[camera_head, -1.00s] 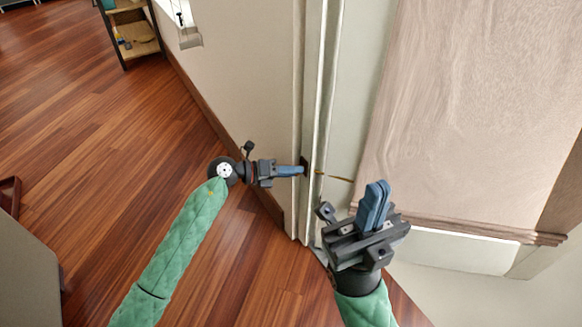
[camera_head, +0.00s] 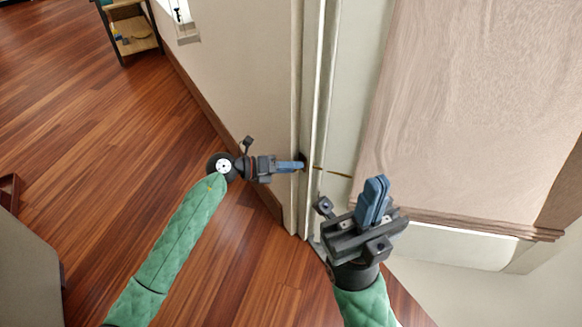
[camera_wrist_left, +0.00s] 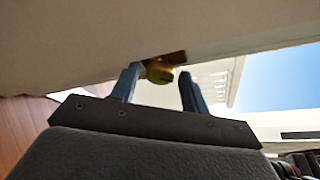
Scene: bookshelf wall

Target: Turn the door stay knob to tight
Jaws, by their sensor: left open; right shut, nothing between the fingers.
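The brass door stay knob (camera_wrist_left: 160,71) shows in the left wrist view, on a darker plate at the underside of a pale surface. My left gripper (camera_wrist_left: 155,85) is open, and the knob appears between its blue fingertips, nearer the left one; I cannot tell whether they touch it. In the head view my left gripper (camera_head: 302,165) points right at the white door edge, and the knob is hidden there. A thin brass-coloured bar (camera_head: 333,172) runs right from that edge. My right gripper (camera_head: 377,184) is shut and empty, pointing up in front of the pale panel.
The white door edge and frame (camera_head: 315,110) run down the middle of the head view. A pale textured panel (camera_head: 470,110) is at right. A small shelf (camera_head: 132,35) stands at the far left, and open wood floor (camera_head: 100,130) lies at left.

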